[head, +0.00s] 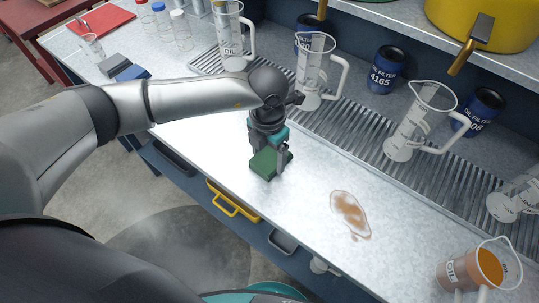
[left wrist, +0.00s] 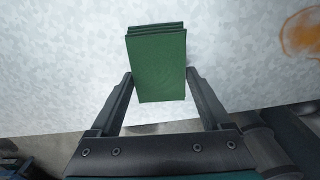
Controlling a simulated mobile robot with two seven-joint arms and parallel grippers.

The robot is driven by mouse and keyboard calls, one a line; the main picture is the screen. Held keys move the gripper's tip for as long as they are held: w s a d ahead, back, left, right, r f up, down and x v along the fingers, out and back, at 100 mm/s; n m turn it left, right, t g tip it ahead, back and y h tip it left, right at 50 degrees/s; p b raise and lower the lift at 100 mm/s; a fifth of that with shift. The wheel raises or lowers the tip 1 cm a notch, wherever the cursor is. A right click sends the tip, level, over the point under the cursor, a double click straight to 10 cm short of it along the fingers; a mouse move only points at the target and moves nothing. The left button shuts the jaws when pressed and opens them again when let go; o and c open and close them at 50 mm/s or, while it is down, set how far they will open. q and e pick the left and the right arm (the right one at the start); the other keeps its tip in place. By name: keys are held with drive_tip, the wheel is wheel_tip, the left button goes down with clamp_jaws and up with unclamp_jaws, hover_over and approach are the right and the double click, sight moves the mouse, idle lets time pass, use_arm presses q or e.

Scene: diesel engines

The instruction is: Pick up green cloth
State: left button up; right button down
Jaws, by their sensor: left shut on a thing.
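The green cloth (head: 266,163) is a folded stack near the front edge of the metal workbench. In the left wrist view the cloth (left wrist: 157,62) sits between the two fingers, its layered far edge at the top. My left gripper (head: 267,157) points down at the bench and is shut on the cloth, with a finger at each side. Its fingertips also show in the left wrist view (left wrist: 160,76). I cannot tell whether the cloth touches the bench. My right gripper is in neither view.
A brown oil spill (head: 349,212) lies right of the cloth. A jug of orange-brown oil (head: 480,268) stands at front right. Clear jugs (head: 315,75) (head: 418,125) stand along the ribbed drain strip (head: 345,125). A blue cloth (head: 133,73) and a grey cloth (head: 114,63) lie at back left.

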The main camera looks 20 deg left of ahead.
sight(268, 159)
use_arm(q)
wheel_tip(268, 159, up, 20)
drive_tip(key=p, duration=0.1)
drive_tip(key=shift+p, duration=0.3)
drive_tip(key=o, duration=0.8)
drive_tip(key=c, duration=0.6)
